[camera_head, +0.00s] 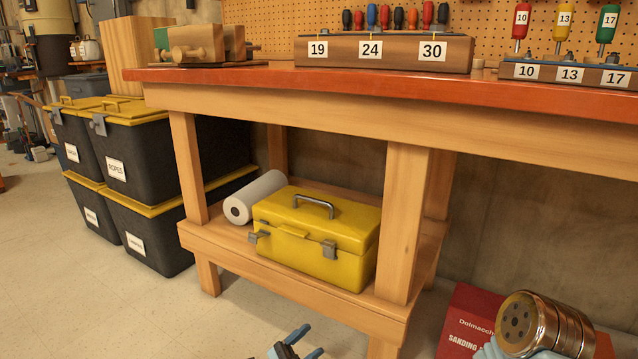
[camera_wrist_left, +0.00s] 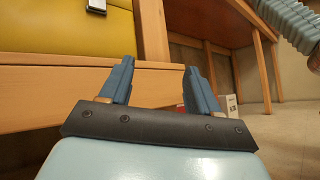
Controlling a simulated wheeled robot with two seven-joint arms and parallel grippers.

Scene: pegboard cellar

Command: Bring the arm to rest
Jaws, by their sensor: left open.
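My left gripper (camera_head: 305,341) shows at the bottom edge of the head view, low in front of the workbench; its blue fingers point up and the rest is cut off. In the left wrist view my left gripper (camera_wrist_left: 159,68) has its two blue fingers well apart, with nothing between them. The bench's lower shelf (camera_wrist_left: 60,90) and a yellow toolbox (camera_wrist_left: 60,28) show beyond it. My right gripper is in neither view.
The wooden workbench (camera_head: 400,85) carries numbered holders. The yellow toolbox (camera_head: 340,222) and a paper roll (camera_head: 258,195) lie on its lower shelf. Black bins (camera_head: 150,165) stand at left, a red box (camera_head: 473,312) at lower right. The floor (camera_head: 110,305) at lower left is clear.

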